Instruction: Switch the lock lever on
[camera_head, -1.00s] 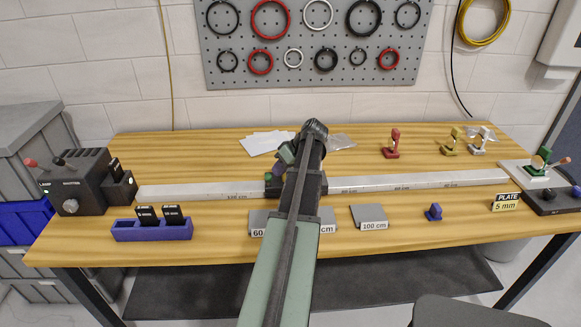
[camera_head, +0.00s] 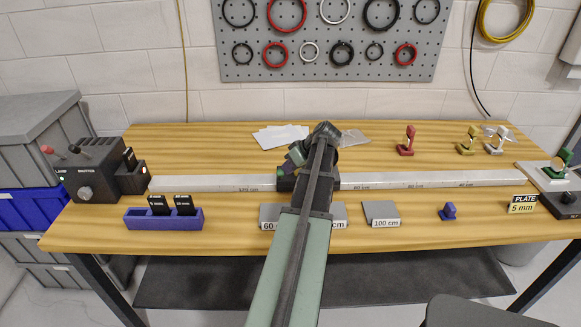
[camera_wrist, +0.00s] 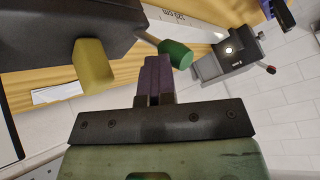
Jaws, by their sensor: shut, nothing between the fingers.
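In the wrist view, a lever with a green knob (camera_wrist: 175,54) sticks out from a dark block (camera_wrist: 60,25), which also carries a yellow block (camera_wrist: 93,65). I cannot tell for certain whether the green-knobbed lever is the lock lever. My gripper (camera_wrist: 155,65) has its fingers together and empty, with the tips beside the green knob; contact cannot be told. In the head view, a dark carriage (camera_head: 287,183) sits on the long pale rail (camera_head: 225,183), and my arm hides much of it and the gripper's tips.
A dark control box (camera_head: 85,180) with a red-knobbed lever stands at the left. A purple holder (camera_head: 163,219) with black cards and a grey 100 cm plate (camera_head: 381,214) lie in front of the rail. A red mount (camera_head: 406,141) stands behind it.

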